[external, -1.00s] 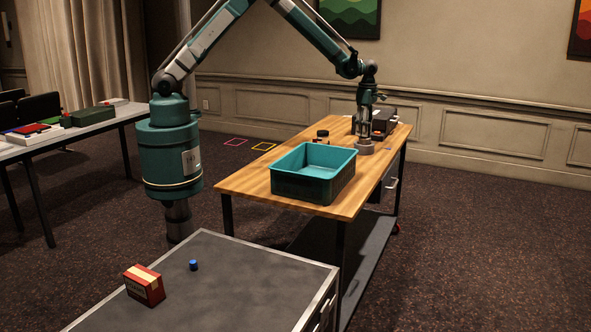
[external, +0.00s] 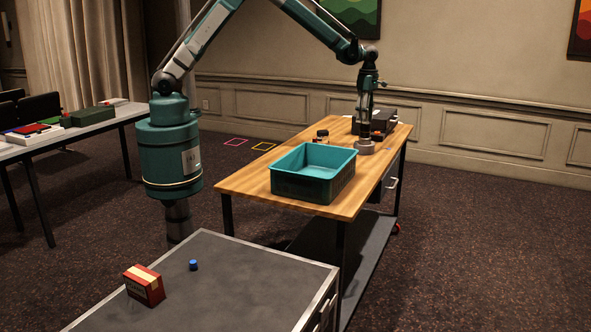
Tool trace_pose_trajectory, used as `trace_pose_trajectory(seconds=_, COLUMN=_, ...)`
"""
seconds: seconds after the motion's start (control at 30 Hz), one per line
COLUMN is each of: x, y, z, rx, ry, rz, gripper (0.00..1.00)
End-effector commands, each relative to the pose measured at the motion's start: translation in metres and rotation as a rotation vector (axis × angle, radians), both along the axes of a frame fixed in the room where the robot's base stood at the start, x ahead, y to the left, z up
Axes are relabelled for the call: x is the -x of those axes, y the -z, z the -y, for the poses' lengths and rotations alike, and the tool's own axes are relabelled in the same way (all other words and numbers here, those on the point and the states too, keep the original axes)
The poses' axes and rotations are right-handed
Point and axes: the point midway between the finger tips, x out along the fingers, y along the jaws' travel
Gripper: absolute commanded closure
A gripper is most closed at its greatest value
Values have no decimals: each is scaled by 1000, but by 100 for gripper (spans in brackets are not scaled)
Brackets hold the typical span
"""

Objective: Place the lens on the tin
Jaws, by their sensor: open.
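My gripper (external: 364,133) points down over the far right part of the wooden table, directly above a squat grey-pink round object (external: 365,149). The jaws are open, but the fingertips are small and dark in this view. The round object may be the tin, with the lens on it or near it; I cannot tell which. A small dark item with an orange-red part (external: 377,136) stands just right of the gripper. A dark jar-like item (external: 322,135) stands to the left, behind the teal bin. Any gap between gripper and round object is too small to judge.
A teal open bin (external: 313,188) takes up the near middle of the wooden table (external: 250,186). A dark case (external: 400,121) stands at the back right. A grey table in front holds a red box (external: 144,286) and a blue cylinder (external: 193,265).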

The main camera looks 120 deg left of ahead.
Motion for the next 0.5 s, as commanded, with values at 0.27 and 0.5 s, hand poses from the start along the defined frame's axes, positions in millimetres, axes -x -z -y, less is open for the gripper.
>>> trace_pose_trajectory(seconds=0.27, x=0, y=-42, z=0, rx=0, ry=0, rz=0, gripper=54)
trace_pose_trajectory(seconds=0.5, x=0, y=-57, z=0, rx=0, ry=0, rz=0, gripper=54)
